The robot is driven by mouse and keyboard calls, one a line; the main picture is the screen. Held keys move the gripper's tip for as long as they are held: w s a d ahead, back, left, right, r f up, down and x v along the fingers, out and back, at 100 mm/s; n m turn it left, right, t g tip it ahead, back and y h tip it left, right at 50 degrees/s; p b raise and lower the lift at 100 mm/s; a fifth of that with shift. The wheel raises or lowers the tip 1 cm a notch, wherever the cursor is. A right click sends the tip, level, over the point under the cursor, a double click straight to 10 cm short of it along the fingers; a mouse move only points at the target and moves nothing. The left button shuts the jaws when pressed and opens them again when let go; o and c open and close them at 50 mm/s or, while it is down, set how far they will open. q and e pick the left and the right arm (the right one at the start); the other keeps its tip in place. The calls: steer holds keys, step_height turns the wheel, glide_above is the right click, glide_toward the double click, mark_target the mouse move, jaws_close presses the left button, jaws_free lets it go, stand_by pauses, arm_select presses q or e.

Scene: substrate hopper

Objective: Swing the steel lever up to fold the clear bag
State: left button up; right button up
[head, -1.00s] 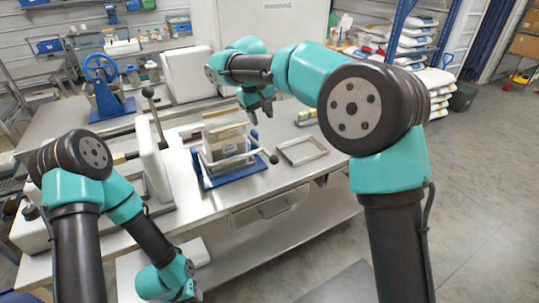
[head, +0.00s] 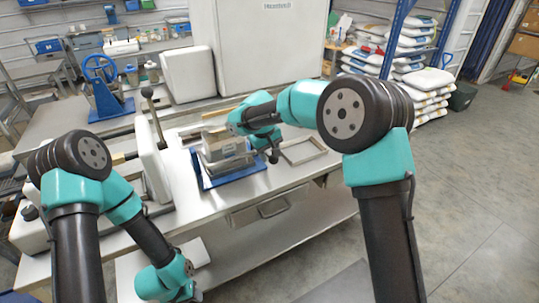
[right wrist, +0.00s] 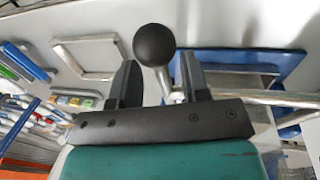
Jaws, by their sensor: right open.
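The steel lever (right wrist: 163,80) ends in a black ball knob (right wrist: 154,43), which shows between the two fingers of my right gripper (right wrist: 160,68) in the right wrist view. The fingers are apart, and I cannot tell if either touches the lever. In the head view my right gripper (head: 268,150) is at the right side of the fixture on a blue base (head: 228,181) and hides most of the lever. A grey block (head: 226,146) sits in the fixture. I cannot make out the clear bag. My left gripper (head: 188,291) hangs low at the bottom edge, its fingers unclear.
A shallow steel tray (head: 305,150) lies on the bench right of the fixture; it also shows in the right wrist view (right wrist: 85,57). A white upright panel (head: 152,160) with a black-knobbed lever (head: 148,94) stands left. The bench front is clear.

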steer(key=shift+d+f, duration=0.1)
steer(key=shift+f, duration=0.4)
jaws_close()
